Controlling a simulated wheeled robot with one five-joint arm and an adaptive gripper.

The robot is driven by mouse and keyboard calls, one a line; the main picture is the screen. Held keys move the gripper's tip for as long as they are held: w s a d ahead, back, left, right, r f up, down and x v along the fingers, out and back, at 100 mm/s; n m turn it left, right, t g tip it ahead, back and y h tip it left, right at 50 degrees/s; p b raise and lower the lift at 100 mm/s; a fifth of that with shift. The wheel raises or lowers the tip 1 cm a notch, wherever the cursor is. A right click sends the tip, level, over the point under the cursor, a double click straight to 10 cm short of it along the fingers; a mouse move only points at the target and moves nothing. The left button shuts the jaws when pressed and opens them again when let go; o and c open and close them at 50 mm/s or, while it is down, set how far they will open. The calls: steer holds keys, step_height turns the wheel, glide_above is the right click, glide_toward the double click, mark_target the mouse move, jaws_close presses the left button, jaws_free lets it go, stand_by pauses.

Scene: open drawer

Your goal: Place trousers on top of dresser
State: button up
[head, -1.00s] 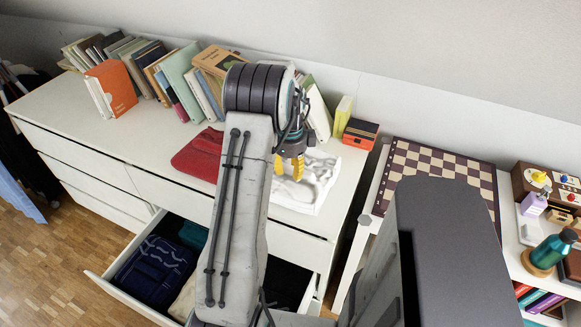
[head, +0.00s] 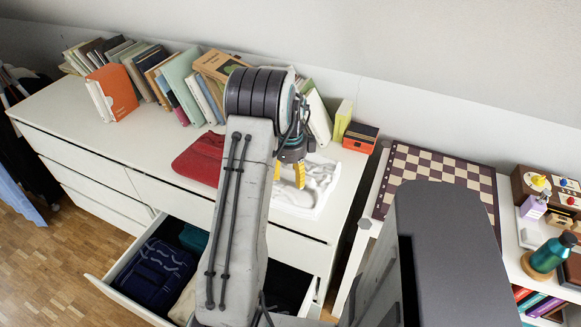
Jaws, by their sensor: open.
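The white dresser (head: 130,150) has its top clear in places and one drawer (head: 112,284) pulled open. On its top lies a folded red cloth (head: 200,157), left of my arm. A white, crumpled-looking thing (head: 318,185) lies on the top at the right; I cannot tell if it is cloth. In the open drawer lie a folded dark blue garment (head: 157,272), a teal one (head: 194,237) and a beige one (head: 184,303). I cannot tell which item is the trousers. My gripper (head: 288,180), with yellow fingers, is open and empty over the white thing. My arm hides part of the drawer.
A row of books (head: 170,80) stands along the wall at the back of the dresser. A small red and black box (head: 360,137) sits at its right end. A chessboard (head: 436,180) lies on a separate table to the right, with a teal bottle (head: 552,252) farther right.

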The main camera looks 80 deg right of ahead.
step_height(320, 180, up, 12)
steer(key=b, duration=0.2)
steer(key=w+a+r+n+t+h, duration=0.1)
steer(key=w+a+r+n, duration=0.2)
steer(key=w+a+n, duration=0.75)
steer(key=w+a+r+n, duration=0.3)
steer(key=w+a+n, duration=0.4)
steer(key=w+a, duration=0.5)
steer(key=w+a+n+t, duration=0.1)
steer(key=w+a+n, duration=0.1)
steer(key=a+n, duration=0.9)
steer(key=s+a+f+n, duration=0.1)
steer(key=s+a+n, duration=0.2)
steer(key=a+n, duration=0.2)
steer(key=s+a+f+n+t+y, duration=0.1)
steer(key=s+a+f+n, duration=0.1)
steer(key=a+n, duration=0.3)
steer(key=a, duration=0.4)
steer(key=shift+s+a+f, duration=0.15)
steer(key=shift+s+f, duration=0.1)
steer(key=shift+s, duration=0.15)
steer(key=shift+r, duration=0.1)
